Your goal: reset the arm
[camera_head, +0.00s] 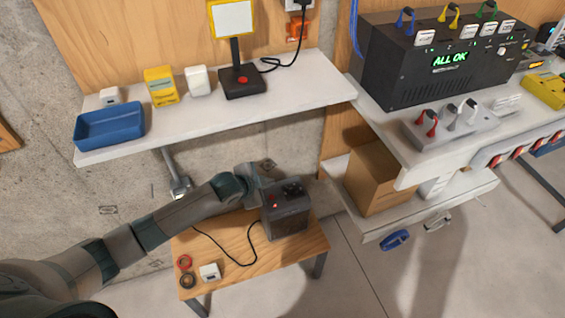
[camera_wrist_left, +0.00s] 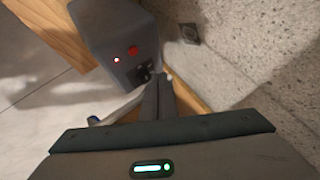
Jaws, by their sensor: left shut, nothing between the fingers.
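My left arm (camera_head: 140,238) reaches in from the lower left. Its left gripper (camera_head: 266,184) is at the back left of a dark grey box (camera_head: 287,222) on a low wooden table (camera_head: 250,262). In the left wrist view the fingers (camera_wrist_left: 158,88) are together with nothing between them. The box (camera_wrist_left: 110,28) shows a red button and a small red light just beyond them. I cannot tell whether the fingertips touch the box. My right gripper is not in view.
A white shelf (camera_head: 300,92) above holds a blue tray (camera_head: 108,127), a yellow box (camera_head: 160,86) and a button stand (camera_head: 241,82). A panel reading "ALL OK" (camera_head: 450,60) and a cardboard box (camera_head: 376,180) are at right. A black cable (camera_head: 228,259) crosses the low table.

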